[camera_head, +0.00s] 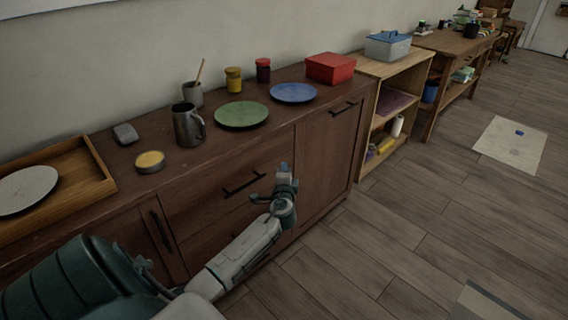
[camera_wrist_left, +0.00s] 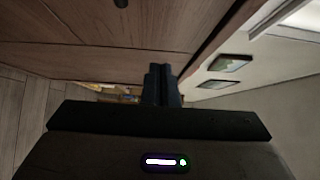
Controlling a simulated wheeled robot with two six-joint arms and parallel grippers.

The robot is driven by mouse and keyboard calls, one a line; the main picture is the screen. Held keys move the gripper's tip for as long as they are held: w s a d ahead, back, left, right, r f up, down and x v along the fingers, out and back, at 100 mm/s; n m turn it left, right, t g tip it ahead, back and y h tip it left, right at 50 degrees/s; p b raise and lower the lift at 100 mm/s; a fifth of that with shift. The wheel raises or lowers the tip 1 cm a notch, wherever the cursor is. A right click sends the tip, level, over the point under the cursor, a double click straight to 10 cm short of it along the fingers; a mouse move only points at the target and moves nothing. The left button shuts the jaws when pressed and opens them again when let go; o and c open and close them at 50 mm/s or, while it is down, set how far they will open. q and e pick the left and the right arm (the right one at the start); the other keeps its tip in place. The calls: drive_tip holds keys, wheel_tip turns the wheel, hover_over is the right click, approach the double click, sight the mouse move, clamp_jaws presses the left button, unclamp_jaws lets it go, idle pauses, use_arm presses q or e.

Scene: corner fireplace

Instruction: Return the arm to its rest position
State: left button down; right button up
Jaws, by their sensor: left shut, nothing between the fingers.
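My left gripper (camera_head: 284,172) is in front of the dark wooden sideboard (camera_head: 315,148), below the level of its top. The arm comes in from the lower left and reaches up and to the right. In the left wrist view the two dark fingers (camera_wrist_left: 162,84) are together with nothing between them. The gripper holds nothing. The sideboard's drawer handle (camera_head: 244,183) is just left of the gripper in the head view; I cannot tell how far apart they are. My right gripper is not in view.
On the sideboard stand a wooden tray (camera_head: 95,165), a metal jug (camera_head: 188,126), a green plate (camera_head: 242,114), a blue plate (camera_head: 293,92) and a red box (camera_head: 330,68). A wooden shelf unit (camera_head: 402,68) stands to the right. The floor (camera_head: 410,235) at the right is mostly free.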

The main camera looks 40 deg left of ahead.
use_arm(q)
drive_tip(key=v, duration=0.5)
drive_tip(key=shift+d+r, duration=0.15)
drive_tip(key=shift+d, duration=0.1)
